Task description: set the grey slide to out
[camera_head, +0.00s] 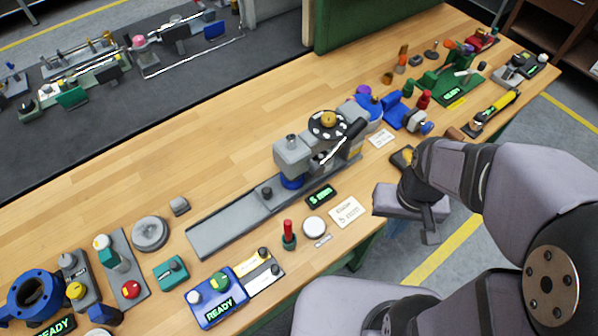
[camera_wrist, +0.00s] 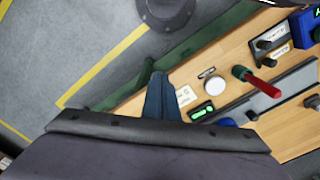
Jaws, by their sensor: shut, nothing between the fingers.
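A long grey slide rail (camera_head: 225,222) lies across the bench, with a small dark knob (camera_head: 267,191) standing on it. A grey block (camera_head: 293,155) with a blue collar sits towards its right end, beside a dark round wheel (camera_head: 327,124) with a yellow hub and a black-gripped lever. Part of the rail also shows in the wrist view (camera_wrist: 262,104). Which part is the slide, and its position, I cannot tell for sure. My gripper (camera_head: 432,238) is off the bench's front edge, apart from the rail. Its fingers (camera_wrist: 160,78) are shut and empty in the wrist view.
A red-handled lever (camera_head: 288,236), a white round button (camera_head: 314,227), a green-lit display (camera_head: 321,196) and a white card (camera_head: 346,211) stand between the rail and the front edge. A blue READY box (camera_head: 216,297) is at front left.

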